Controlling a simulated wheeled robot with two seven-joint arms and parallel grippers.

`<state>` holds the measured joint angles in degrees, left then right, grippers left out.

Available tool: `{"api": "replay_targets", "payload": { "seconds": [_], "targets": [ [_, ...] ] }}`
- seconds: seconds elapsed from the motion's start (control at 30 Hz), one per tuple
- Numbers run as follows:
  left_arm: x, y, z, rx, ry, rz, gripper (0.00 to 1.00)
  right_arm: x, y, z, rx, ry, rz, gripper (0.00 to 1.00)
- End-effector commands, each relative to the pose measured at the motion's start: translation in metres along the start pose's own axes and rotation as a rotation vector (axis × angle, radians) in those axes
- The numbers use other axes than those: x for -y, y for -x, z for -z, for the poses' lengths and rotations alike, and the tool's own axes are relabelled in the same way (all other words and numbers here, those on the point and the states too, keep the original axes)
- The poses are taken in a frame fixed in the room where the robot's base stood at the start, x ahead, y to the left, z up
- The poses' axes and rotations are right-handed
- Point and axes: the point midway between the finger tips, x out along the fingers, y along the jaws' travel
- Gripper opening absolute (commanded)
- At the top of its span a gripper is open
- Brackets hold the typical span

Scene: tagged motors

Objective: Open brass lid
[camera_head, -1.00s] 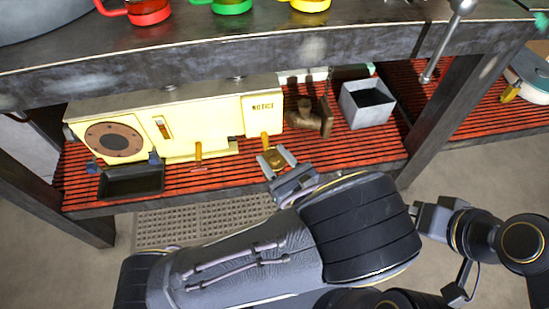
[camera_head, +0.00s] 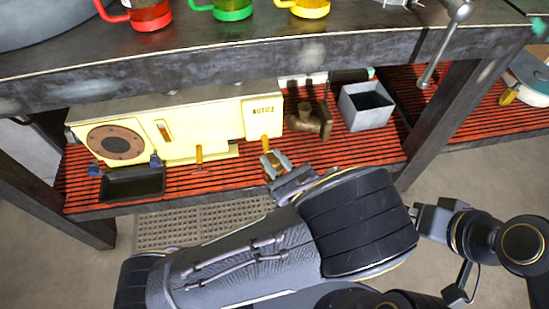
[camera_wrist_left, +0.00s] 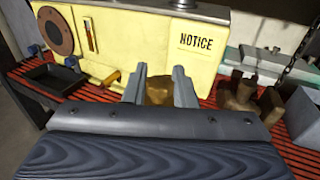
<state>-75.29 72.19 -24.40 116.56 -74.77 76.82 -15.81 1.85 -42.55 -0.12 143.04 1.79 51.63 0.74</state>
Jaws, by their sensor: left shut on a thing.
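A brass piece (camera_head: 268,159), likely the brass lid, sits in front of the right end of the yellow machine (camera_head: 262,112). In the left wrist view the brass piece (camera_wrist_left: 158,90) shows between the two grey fingers, below the word NOTICE. My left gripper (camera_head: 273,163) reaches in from below and is shut on this brass piece. The fingers hide its sides, and I cannot tell how it is attached. My right arm shows at the right edge, but I see no right fingertips.
A brown pipe fitting (camera_head: 309,121) and a grey open box (camera_head: 367,107) stand right of the machine. A black tray (camera_head: 133,184) lies at left on the red slatted shelf (camera_head: 225,176). The workbench top (camera_head: 290,55) overhangs the shelf; mugs stand on it.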

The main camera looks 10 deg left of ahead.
Motion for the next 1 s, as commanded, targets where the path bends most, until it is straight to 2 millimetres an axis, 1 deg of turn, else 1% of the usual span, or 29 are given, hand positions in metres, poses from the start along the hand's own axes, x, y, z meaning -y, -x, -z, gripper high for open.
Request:
{"api": "replay_targets", "payload": {
  "seconds": [0.03,0.2,0.5,0.7,1.0],
  "targets": [
    [0.000,0.000,-0.007,-0.023,-0.008,-0.001,0.00,0.004,0.009,0.005,0.000,0.000,0.000,1.00],
    [0.001,-0.003,-0.015,-0.121,-0.047,-0.001,0.00,0.015,0.032,0.016,0.000,0.000,0.000,1.00],
    [0.004,-0.009,-0.023,-0.329,-0.131,-0.001,0.00,0.032,0.070,0.035,0.000,0.000,0.000,1.00],
    [0.006,-0.013,-0.025,-0.442,-0.179,0.000,0.00,0.040,0.087,0.044,0.000,0.000,0.000,1.00],
    [0.007,-0.017,-0.024,-0.529,-0.217,0.001,0.00,0.045,0.098,0.049,0.000,0.000,0.000,1.00]
  ]
}}
